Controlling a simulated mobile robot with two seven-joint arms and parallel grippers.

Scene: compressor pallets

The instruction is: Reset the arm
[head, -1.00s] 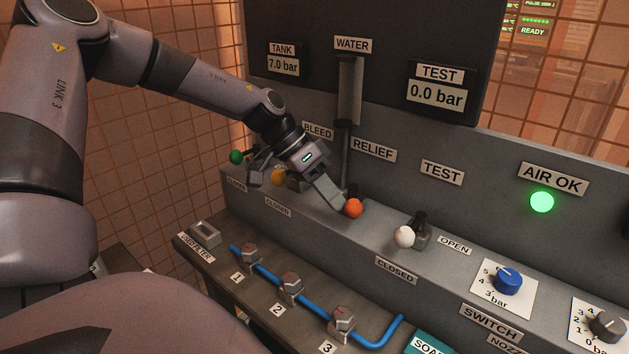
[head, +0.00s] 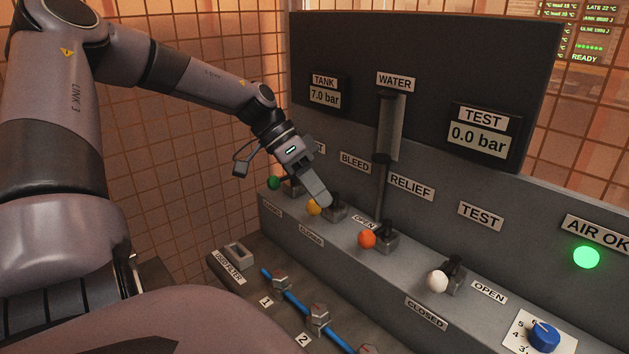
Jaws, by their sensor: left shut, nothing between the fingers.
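My left gripper (head: 322,197) hangs from my arm over the left part of the grey control panel (head: 400,276). Its fingers are shut with nothing between them and point down and right. In the picture the tips lie just above the yellow knob (head: 313,208) and partly cover its valve; I cannot tell whether they touch it. The orange knob (head: 367,240) stands apart from the fingers, to their lower right, in full view. My right gripper is not in view.
A green knob (head: 273,183) is left of the yellow one, and a white knob (head: 437,282) is further right. The dark upright board (head: 350,50) stands behind. A lower shelf with a blue hose (head: 299,299) lies in front. A tiled wall (head: 215,110) is at left.

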